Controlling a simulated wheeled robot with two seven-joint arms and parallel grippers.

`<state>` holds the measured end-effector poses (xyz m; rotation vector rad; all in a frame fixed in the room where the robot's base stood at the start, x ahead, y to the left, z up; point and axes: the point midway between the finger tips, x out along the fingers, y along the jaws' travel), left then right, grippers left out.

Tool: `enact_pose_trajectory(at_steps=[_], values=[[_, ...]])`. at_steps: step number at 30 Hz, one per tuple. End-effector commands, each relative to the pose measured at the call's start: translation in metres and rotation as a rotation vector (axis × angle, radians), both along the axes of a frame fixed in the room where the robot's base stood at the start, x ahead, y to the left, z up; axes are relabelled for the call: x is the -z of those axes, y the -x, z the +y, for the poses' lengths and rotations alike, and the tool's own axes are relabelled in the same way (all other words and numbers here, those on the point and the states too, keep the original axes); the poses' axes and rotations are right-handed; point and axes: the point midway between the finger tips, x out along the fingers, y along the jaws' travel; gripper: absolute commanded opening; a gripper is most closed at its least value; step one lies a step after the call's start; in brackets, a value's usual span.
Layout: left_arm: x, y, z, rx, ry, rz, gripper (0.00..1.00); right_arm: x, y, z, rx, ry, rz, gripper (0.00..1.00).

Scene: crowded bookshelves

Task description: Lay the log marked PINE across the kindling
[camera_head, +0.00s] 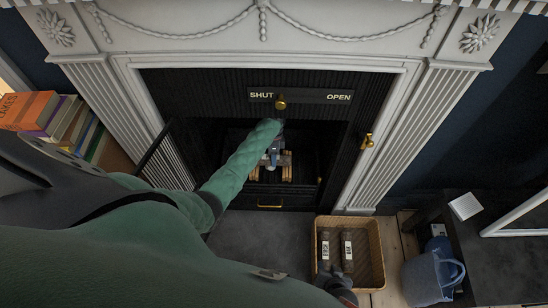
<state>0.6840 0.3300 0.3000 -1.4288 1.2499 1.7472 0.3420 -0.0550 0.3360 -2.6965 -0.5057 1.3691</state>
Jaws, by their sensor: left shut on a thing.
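My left arm reaches into the open firebox of the fireplace (337,180). My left gripper (273,156) is shut on a dark log (285,159) lying crosswise over the pale kindling (286,174). The log's label is hidden or too small to read, and I cannot tell whether the log touches the kindling. A wicker basket (377,252) on the floor holds two logs, one marked BIRCH (325,249) and another with a short label (348,250). My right gripper (336,272) is low at the basket's front; its fingers are unclear.
A brass knob (281,104) sits on a plate marked SHUT and OPEN, nearer SHUT, just above my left forearm. Books (45,115) stand at the left. A blue bucket (428,278) and dark table (490,240) are at the right. The grey hearth (265,237) is clear.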

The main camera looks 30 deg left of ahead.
Motion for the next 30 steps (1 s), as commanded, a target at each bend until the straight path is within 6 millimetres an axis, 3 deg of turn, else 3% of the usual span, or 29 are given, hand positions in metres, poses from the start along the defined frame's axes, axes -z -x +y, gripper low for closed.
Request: enact_pose_trajectory(at_steps=[10,11,14,24,30], values=[[0.002,-0.001,0.001,0.0,0.0,-0.001,0.15,0.004,0.002,-0.001,0.001,0.002,0.005,0.36],[0.003,0.0,0.0,-0.001,-0.001,-0.001,0.48,0.004,0.002,-0.001,0.001,0.002,0.003,0.36],[0.003,0.0,0.0,-0.001,-0.001,-0.001,0.68,0.003,0.001,-0.001,0.002,0.002,0.002,0.36],[0.0,0.0,0.0,0.0,0.0,-0.001,0.68,0.001,-0.001,-0.001,0.001,0.001,-0.001,0.36],[-0.021,-0.007,0.004,-0.001,-0.002,-0.003,0.68,-0.004,-0.002,-0.001,-0.001,0.003,0.004,0.36]])
